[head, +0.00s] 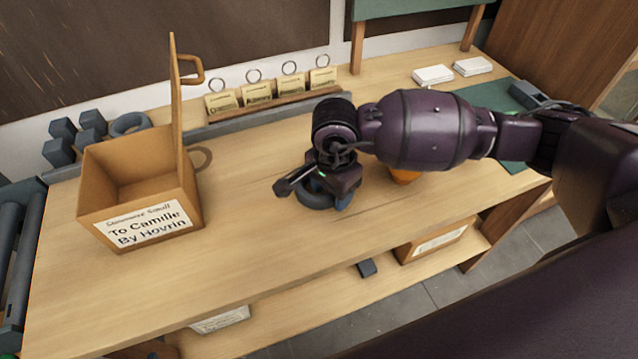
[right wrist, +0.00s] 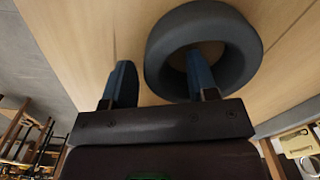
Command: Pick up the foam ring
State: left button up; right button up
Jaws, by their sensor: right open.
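A dark grey foam ring (head: 315,198) lies flat on the wooden workbench, partly hidden under my right gripper (head: 338,190). In the right wrist view the ring (right wrist: 236,72) shows larger, with bare wood in its hole. My right gripper (right wrist: 158,70) is open, with two blue fingers and nothing held. One finger lies over or in the ring's hole, and the other is outside the ring, so the near-left wall is between them. I cannot tell whether either finger touches it. My left gripper is not in view.
An open cardboard box (head: 140,203) with a label stands at the left. Behind it are grey foam cubes (head: 62,128) and another grey ring (head: 131,123). Tags with rings (head: 257,93) stand at the back. An orange thing (head: 404,176) is partly hidden behind my right arm.

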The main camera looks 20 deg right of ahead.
jog(key=shift+f, duration=0.15)
jog(key=shift+c, duration=0.3)
jog(key=c, duration=0.9)
